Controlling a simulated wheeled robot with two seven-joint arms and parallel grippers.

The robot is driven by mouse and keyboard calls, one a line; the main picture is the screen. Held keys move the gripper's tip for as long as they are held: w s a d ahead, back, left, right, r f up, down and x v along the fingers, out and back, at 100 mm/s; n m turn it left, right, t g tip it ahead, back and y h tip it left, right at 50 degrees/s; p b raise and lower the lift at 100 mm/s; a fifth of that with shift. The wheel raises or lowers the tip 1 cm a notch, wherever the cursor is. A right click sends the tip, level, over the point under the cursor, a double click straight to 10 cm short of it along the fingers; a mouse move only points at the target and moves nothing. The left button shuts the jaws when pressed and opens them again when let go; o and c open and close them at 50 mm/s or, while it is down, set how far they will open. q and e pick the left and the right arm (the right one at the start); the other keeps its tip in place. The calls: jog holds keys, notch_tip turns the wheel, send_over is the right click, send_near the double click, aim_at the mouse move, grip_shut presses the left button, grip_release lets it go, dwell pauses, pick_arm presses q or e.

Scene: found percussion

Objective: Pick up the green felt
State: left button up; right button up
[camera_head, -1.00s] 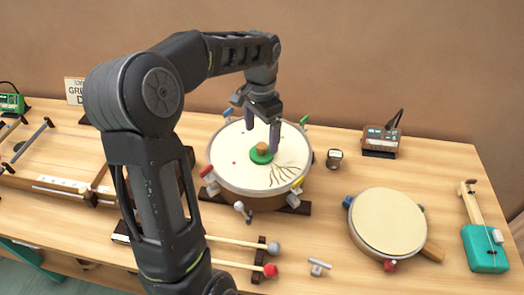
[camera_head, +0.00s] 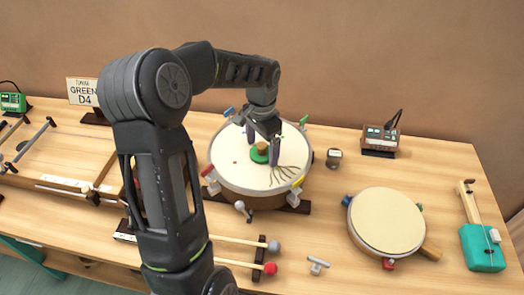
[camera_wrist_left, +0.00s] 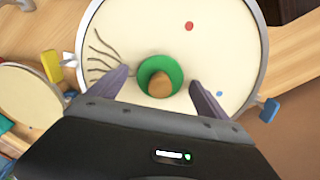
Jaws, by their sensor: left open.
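The green felt (camera_head: 257,156) is a round green disc with a brown wooden knob on top. It lies on the pale head of the large drum (camera_head: 228,172), near its middle. My left gripper (camera_head: 262,155) reaches down over the drum with its fingers open on either side of the felt. In the left wrist view the green felt (camera_wrist_left: 172,66) sits between and just beyond the two fingertips, with gaps on both sides. Whether the fingertips touch the drum head cannot be told. My right gripper is not in view.
Colored tuning pegs, such as a yellow one (camera_head: 298,182), stick out around the drum rim. Two mallets (camera_head: 270,268) lie in front. A smaller drum (camera_head: 388,220) and a teal stringed instrument (camera_head: 482,247) are at right. A sign (camera_head: 83,92) stands at back left.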

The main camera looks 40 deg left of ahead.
pick_arm(q)
jog(key=shift+c, duration=0.5)
jog(key=c, duration=1.4)
